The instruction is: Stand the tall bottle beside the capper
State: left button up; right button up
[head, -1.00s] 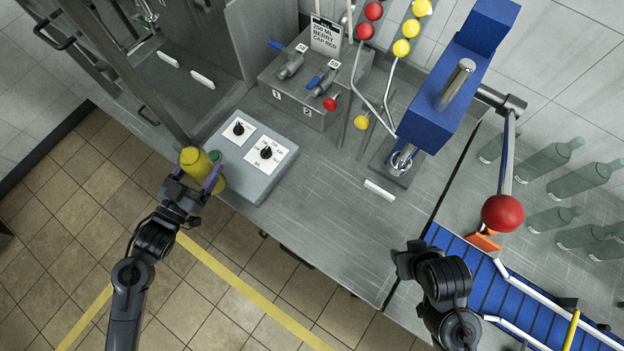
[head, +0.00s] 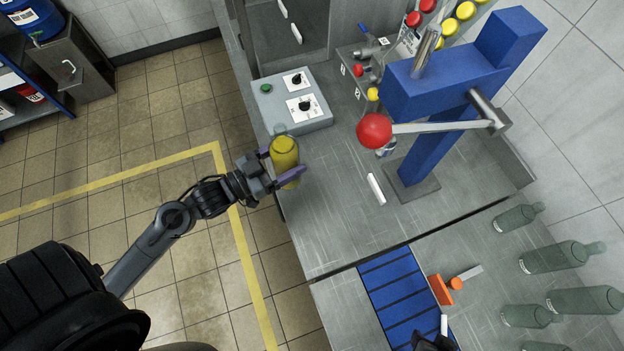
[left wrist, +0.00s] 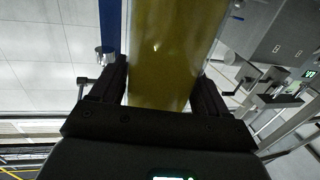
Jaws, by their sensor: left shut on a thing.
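My left gripper (head: 277,164) is shut on the tall bottle (head: 285,153), which holds yellow liquid. The bottle is at the counter's front edge, just below the grey control box in the head view; I cannot tell its height above the counter. In the left wrist view the bottle (left wrist: 165,50) fills the space between the two fingers. The capper (head: 425,90) is a blue press with a red ball lever, standing on a grey base plate to the right of the bottle and apart from it. Only a dark piece of my right arm shows at the bottom edge; its jaws cannot be made out.
The grey control box (head: 292,103) sits left of the capper. A small white strip (head: 376,189) lies before the capper's base. Bare steel counter (head: 325,220) lies between bottle and capper. A blue conveyor (head: 395,295) and several green bottles (head: 553,258) are at the lower right.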

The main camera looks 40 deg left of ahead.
pick_arm(q)
jog(key=w+a+f+b, duration=0.1)
jog(key=w+a+f, duration=0.4)
jog(key=w+f, duration=0.5)
jog(key=shift+f+b, duration=0.25)
jog(key=shift+b, duration=0.1)
pick_arm(e)
jog(key=shift+s+d+f, duration=0.1)
jog(key=shift+d+f, duration=0.25)
jog(key=shift+f, duration=0.5)
pick_arm(q)
jog(key=shift+f, duration=0.15)
pick_arm(e)
jog(key=shift+f, duration=0.1)
pick_arm(q)
jog(key=o, duration=1.9)
jog(key=shift+f, duration=0.15)
jog(key=shift+c, duration=0.2)
jog(key=shift+s, duration=0.1)
